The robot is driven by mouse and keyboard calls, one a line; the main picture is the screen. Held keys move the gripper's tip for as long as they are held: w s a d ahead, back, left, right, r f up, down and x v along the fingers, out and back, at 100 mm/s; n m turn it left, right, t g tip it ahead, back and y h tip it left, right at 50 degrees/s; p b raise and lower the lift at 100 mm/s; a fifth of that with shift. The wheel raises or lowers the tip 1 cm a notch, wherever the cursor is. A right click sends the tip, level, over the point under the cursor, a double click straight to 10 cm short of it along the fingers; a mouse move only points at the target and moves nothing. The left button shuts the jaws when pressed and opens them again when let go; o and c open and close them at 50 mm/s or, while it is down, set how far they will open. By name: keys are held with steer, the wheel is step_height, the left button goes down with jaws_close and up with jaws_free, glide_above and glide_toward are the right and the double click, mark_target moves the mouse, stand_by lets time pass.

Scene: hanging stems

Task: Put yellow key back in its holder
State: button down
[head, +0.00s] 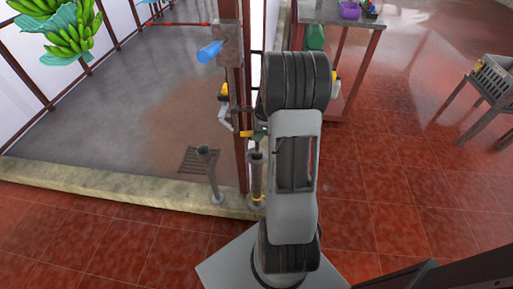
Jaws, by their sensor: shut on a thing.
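My arm fills the middle of the head view and hides what is directly behind it. My gripper does not show; it is hidden by my arm. A small yellow piece (246,134) sticks out left of my arm, just above an upright grey tube (256,177). It may be part of the yellow key, but I cannot tell. The tube stands at the kerb beside the brown post, with some yellow near its foot. I cannot tell whether it is the key's holder.
A small grey funnel-topped stand (211,175) and floor drain (192,160) are left. A kerb (110,185) crosses leftward. A table (345,15) is behind.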

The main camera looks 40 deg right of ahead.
steer(key=shift+a+p+v, duration=0.25)
steer(key=shift+p+v, duration=0.7)
steer(key=shift+v, duration=0.15)
steer(key=shift+w, duration=0.1)
